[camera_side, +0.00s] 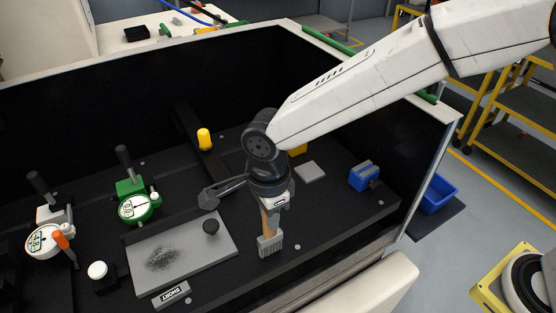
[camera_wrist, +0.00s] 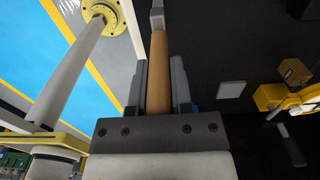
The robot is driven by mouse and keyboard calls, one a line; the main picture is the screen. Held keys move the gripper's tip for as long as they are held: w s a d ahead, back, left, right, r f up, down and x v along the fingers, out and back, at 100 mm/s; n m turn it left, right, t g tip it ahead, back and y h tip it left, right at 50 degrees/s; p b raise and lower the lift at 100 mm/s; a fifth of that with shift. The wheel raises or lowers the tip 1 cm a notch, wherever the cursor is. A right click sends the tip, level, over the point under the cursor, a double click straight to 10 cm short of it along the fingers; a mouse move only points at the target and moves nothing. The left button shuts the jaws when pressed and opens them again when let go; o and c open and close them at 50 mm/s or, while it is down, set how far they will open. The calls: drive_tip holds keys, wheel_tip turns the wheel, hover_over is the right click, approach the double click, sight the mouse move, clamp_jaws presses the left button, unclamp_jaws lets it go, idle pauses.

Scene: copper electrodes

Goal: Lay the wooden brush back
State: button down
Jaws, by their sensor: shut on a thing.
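The wooden brush (camera_side: 269,243) is in the side view, right of the grey plate. It hangs nearly upright with its grey bristle head down, close to the black work surface; I cannot tell whether the bristles touch it. My gripper (camera_side: 271,204) is shut on the wooden handle. In the wrist view the tan handle (camera_wrist: 159,72) runs between the two fingers of my gripper (camera_wrist: 160,88), and the grey head lies at the top edge, partly cut off. The upper end of the handle is hidden by my gripper in the side view.
A "SHORT" label (camera_side: 172,295), a green gauge (camera_side: 136,206) and a white gauge (camera_side: 45,240) stand left. A blue block (camera_side: 364,175) and grey square (camera_side: 310,172) lie right. Dark walls enclose the back.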

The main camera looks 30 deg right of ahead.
drive_tip(key=shift+f, duration=0.15)
drive_tip(key=c, duration=0.5)
unclamp_jaws()
drive_tip(key=shift+c, duration=0.2)
wheel_tip(320, 180, up, 12)
drive_tip(key=shift+r, duration=0.25)
drive_tip(key=shift+f, duration=0.1)
